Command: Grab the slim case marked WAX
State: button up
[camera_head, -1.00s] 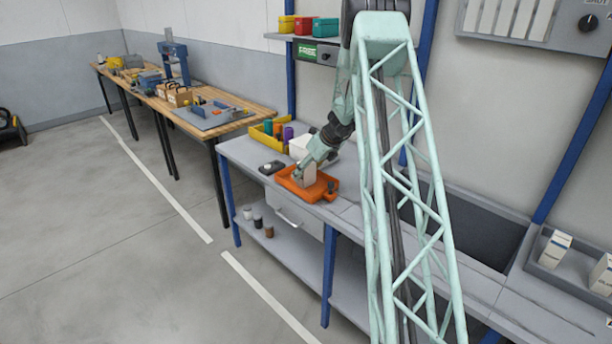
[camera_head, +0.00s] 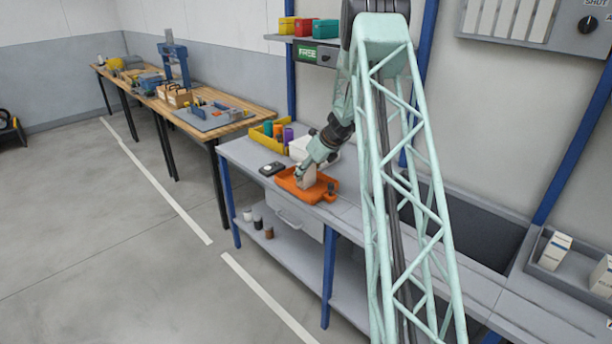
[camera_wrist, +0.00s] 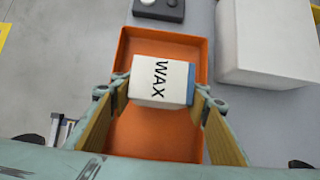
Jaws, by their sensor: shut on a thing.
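The slim case marked WAX (camera_wrist: 160,82) is cream-white with dark letters and a blue end at its right in the wrist view. My gripper (camera_wrist: 162,92) is shut on it, one finger at each end of the case. The case is over the orange tray (camera_wrist: 155,140); I cannot tell whether it touches the tray floor. In the head view, my gripper (camera_head: 305,172) points down into the tray (camera_head: 290,187), and the pale case (camera_head: 309,177) shows between the fingers.
A white box (camera_wrist: 268,40) stands right of the tray in the wrist view. A dark device (camera_head: 272,169) lies left of the tray. A yellow bin (camera_head: 262,136) with coloured cylinders stands behind. A dark small item (camera_head: 331,188) sits at the tray's right.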

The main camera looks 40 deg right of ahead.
jog(key=shift+r+p, duration=1.5)
jog(key=shift+r, duration=3.5)
